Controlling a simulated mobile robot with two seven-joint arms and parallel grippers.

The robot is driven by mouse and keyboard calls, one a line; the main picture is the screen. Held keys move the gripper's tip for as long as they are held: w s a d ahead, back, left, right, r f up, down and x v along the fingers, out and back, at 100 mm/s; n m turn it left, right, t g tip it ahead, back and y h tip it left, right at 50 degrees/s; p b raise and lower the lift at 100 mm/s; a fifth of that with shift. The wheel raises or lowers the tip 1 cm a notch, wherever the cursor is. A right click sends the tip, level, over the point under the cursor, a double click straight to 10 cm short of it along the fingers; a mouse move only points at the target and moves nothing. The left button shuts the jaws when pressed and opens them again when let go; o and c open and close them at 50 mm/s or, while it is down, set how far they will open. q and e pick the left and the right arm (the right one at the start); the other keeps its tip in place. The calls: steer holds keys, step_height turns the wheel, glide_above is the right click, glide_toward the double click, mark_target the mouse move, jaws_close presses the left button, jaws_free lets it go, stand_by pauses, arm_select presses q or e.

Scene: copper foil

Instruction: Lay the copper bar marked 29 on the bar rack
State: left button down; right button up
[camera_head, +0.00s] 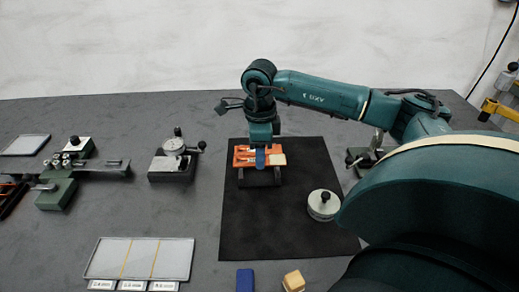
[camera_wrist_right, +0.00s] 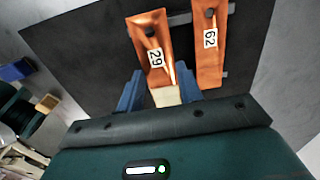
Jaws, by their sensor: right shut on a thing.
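The copper bar marked 29 (camera_wrist_right: 150,45) has a cream end and sits between the blue fingers of my right gripper (camera_wrist_right: 160,88), which is shut on it near that end. In the head view my right gripper (camera_head: 261,158) is over the dark bar rack (camera_head: 260,182), and the held bar's cream end (camera_head: 278,159) shows to the right of the fingers. A second copper bar (camera_wrist_right: 209,50), whose label looks like 62, lies across the rack's grey rails beside the held bar. I cannot tell whether the held bar touches the rails. My left gripper is not in view.
A black mat (camera_head: 275,225) lies under the rack. A round metal weight (camera_head: 322,205) with a black knob stands on it. A dial gauge stand (camera_head: 174,162) is to the left. A divided tray (camera_head: 140,258), a blue block (camera_head: 245,280) and a wooden block (camera_head: 293,282) are in front.

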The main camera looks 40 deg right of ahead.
steer(key=shift+f, duration=0.2)
steer(key=shift+f, duration=0.15)
stand_by(0.4)
steer(key=shift+f+b, duration=0.9)
steer(key=shift+f, duration=0.05)
stand_by(1.0)
stand_by(0.4)
steer(key=o, duration=0.8)
steer(key=shift+r, duration=0.1)
steer(key=shift+r+p, duration=1.05)
steer(key=shift+r, duration=0.4)
